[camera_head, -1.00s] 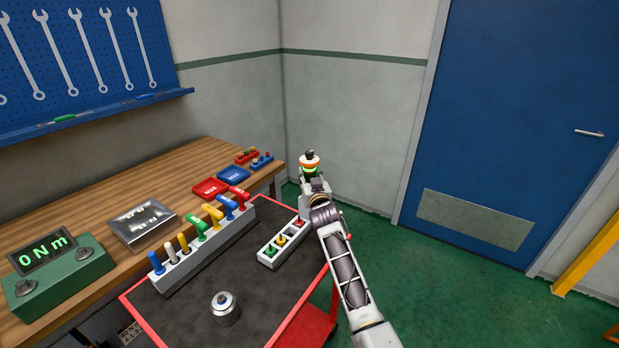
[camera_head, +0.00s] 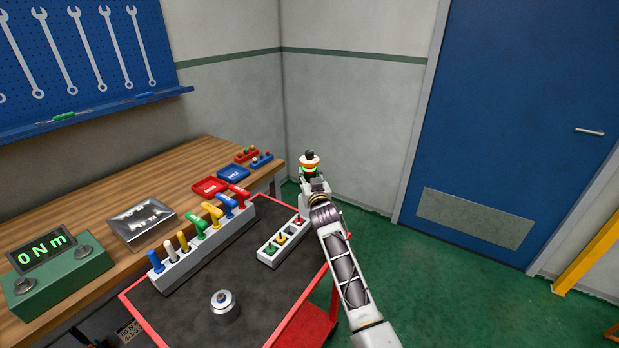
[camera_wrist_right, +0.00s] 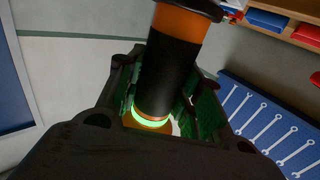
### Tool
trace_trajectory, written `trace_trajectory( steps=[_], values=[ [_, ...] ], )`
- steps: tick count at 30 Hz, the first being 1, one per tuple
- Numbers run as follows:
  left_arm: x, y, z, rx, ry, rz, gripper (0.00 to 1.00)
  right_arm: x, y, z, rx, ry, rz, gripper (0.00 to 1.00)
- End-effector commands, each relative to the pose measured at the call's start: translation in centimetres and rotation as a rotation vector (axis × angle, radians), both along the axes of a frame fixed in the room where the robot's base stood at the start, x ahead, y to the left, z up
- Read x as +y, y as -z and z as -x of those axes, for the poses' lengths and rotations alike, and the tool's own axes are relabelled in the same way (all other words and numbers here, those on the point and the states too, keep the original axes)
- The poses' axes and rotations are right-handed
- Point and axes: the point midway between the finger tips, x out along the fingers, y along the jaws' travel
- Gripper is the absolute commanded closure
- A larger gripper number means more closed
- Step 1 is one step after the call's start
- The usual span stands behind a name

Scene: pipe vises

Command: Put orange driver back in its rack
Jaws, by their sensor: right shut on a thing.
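The orange driver (camera_head: 309,162) is held upright in my right gripper (camera_head: 313,186), above and beyond the far right corner of the cart. In the right wrist view the driver (camera_wrist_right: 168,75) shows an orange body, a black grip band and a glowing green ring, with the gripper's fingers (camera_wrist_right: 160,95) shut around it. A small pale rack (camera_head: 266,261) stands on the cart, left of my right forearm. It holds green, yellow and red-topped drivers, with an open square between yellow and red. My left gripper is out of view.
A long grey rack (camera_head: 208,255) of coloured-handled tools stands on the red-edged cart (camera_head: 185,320), with a round metal canister (camera_head: 225,308) in front. The wooden bench (camera_head: 150,190) behind carries trays and a green torque display (camera_head: 60,270). The floor towards the blue door (camera_head: 520,110) is clear.

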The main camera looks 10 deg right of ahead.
Motion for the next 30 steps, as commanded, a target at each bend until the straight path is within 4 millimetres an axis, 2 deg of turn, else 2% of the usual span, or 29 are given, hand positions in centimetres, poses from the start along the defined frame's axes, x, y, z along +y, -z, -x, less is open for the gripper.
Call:
trace_trajectory(
  steps=[30],
  values=[
    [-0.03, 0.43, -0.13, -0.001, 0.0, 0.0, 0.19, 0.02, 0.45, -0.02, -0.005, 0.0, 0.0, 1.0]
  ],
)
